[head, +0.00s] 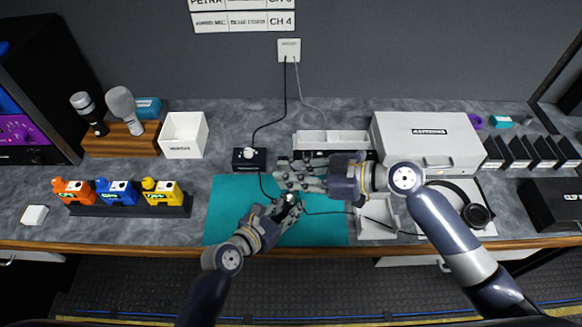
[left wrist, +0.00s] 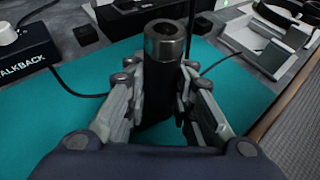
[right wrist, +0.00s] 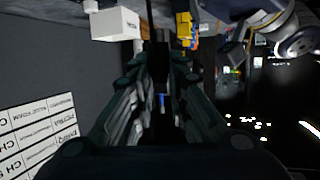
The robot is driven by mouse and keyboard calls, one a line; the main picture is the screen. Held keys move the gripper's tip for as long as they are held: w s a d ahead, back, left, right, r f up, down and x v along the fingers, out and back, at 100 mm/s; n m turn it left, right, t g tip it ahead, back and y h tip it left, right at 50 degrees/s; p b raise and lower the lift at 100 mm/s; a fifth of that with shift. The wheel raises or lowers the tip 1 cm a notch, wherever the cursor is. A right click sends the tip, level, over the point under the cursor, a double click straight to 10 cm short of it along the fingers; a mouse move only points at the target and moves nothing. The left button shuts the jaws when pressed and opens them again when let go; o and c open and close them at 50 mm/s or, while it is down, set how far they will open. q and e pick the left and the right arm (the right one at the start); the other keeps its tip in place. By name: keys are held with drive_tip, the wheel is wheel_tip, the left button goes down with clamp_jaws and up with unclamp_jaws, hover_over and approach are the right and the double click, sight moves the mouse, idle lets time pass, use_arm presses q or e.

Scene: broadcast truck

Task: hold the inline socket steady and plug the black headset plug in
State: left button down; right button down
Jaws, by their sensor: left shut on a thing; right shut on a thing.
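My left gripper (head: 290,203) is low over the teal mat. In the left wrist view its fingers (left wrist: 168,100) are shut on the inline socket (left wrist: 164,48), a dark cylinder with its round open end toward the top of the picture. My right gripper (head: 282,173) is just above the left one in the head view, its fingers pointing left. In the right wrist view its fingers (right wrist: 160,100) are shut on a dark narrow thing, seemingly the black headset plug (right wrist: 157,62). The plug's tip is hard to make out. I see no contact between plug and socket.
The teal mat (head: 225,217) lies under the grippers. The talkback box (head: 249,160) with its cable stands just left. White trays (head: 375,230), a silver case (head: 425,138) and a headset (head: 476,214) are to the right. Coloured packs (head: 117,193) stand at left.

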drive_tip(key=shift+f, duration=1.3)
drive_tip(key=shift+f, duration=1.25)
idle(0.5)
drive_tip(key=c, duration=1.5)
unclamp_jaws()
drive_tip(key=shift+o, duration=0.2)
drive_tip(key=v, duration=1.2)
use_arm(q)
drive_tip(key=c, duration=1.3)
unclamp_jaws()
